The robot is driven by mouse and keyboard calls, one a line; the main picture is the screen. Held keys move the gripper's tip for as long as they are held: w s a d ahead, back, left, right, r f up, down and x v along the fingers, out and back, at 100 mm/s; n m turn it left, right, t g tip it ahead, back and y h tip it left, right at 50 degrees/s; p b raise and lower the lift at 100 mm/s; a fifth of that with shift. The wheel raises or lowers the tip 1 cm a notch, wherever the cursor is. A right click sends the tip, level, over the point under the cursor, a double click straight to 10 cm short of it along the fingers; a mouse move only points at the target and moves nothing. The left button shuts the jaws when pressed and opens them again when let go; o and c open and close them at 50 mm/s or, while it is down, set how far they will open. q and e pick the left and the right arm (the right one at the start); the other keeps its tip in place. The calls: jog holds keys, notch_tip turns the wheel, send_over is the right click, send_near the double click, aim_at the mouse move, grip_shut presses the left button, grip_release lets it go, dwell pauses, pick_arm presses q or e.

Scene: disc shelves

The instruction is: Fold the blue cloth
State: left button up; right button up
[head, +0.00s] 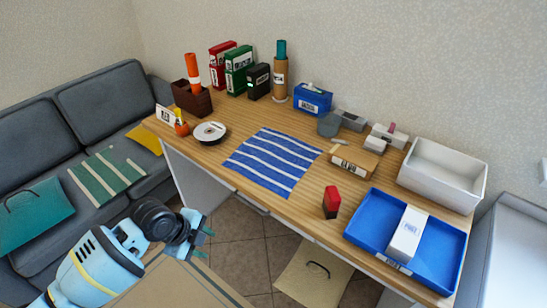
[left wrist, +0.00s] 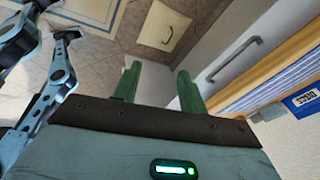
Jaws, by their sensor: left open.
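The blue cloth (head: 272,162) with white stripes lies flat and spread out on the wooden desk, near its front edge. Part of its striped surface also appears at the right of the left wrist view (left wrist: 262,90). My left gripper (head: 205,243) is in front of the desk, below and to the left of the cloth and apart from it. Its green fingers are spread with nothing between them in the left wrist view (left wrist: 158,70). My right gripper is not seen in either view.
A disc spindle (head: 210,132) stands left of the cloth on the desk (head: 240,119). A cardboard box (head: 354,161) and a red-and-black box (head: 331,202) are to its right. A blue tray (head: 430,258) and white bin (head: 443,172) fill the right end. A sofa (head: 60,130) stands left.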

pick_arm(q)
jog(key=s+d+f+n+t+h, duration=0.1)
jog(key=s+d+f+n+t, duration=0.1)
jog(key=s+d+f+n, duration=0.3)
jog(key=s+a+f+n+t+y, duration=0.1)
jog(key=s+a+f+n+t, duration=0.1)
jog(key=s+n, duration=0.5)
jog(key=s+a+f+n+t+y, duration=0.1)
jog(key=s+a+f+n+t, duration=0.1)
jog(key=s+a+f+n, duration=0.2)
jog(key=s+a+n, duration=0.1)
jog(key=s+n, duration=0.2)
jog(key=s, duration=0.5)
jog(key=shift+s+a+f+n+y, duration=0.2)
jog(key=shift+s+f+n+y, duration=0.1)
jog(key=shift+s+n+y, duration=0.1)
jog(key=shift+s+a, duration=0.15)
jog(key=shift+s, duration=0.05)
jog(key=shift+c, duration=0.6)
jog(key=shift+w, duration=0.1)
